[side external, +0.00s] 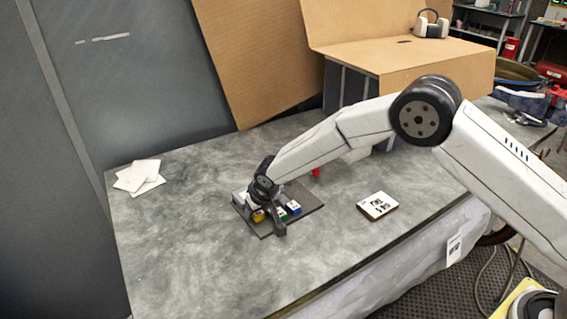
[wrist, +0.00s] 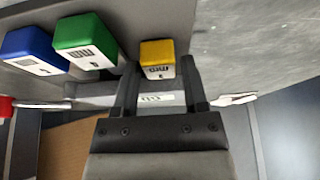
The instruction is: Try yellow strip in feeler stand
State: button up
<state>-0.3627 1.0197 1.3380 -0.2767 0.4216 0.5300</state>
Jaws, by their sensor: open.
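The yellow strip's block (wrist: 157,52) has a white labelled face and sits between or just beyond the tips of my open gripper (wrist: 159,68) in the wrist view; contact cannot be told. In the side view the yellow block (side external: 258,215) is partly hidden by my gripper (side external: 270,217), which is low over the stand. The feeler stand (side external: 307,198) is a dark flat base on the table. A green block (wrist: 85,42) and a blue block (wrist: 33,50) sit in a row left of the yellow one. A pale labelled part (wrist: 155,98) shows between my fingers.
White sheets (side external: 140,176) lie at the table's left. A card with black markings (side external: 378,206) lies right of the stand. A small red object (side external: 316,172) is behind it. A cardboard box (side external: 400,60) stands at the back. The front left table is clear.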

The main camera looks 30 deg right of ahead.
grip_shut()
dwell(1.5)
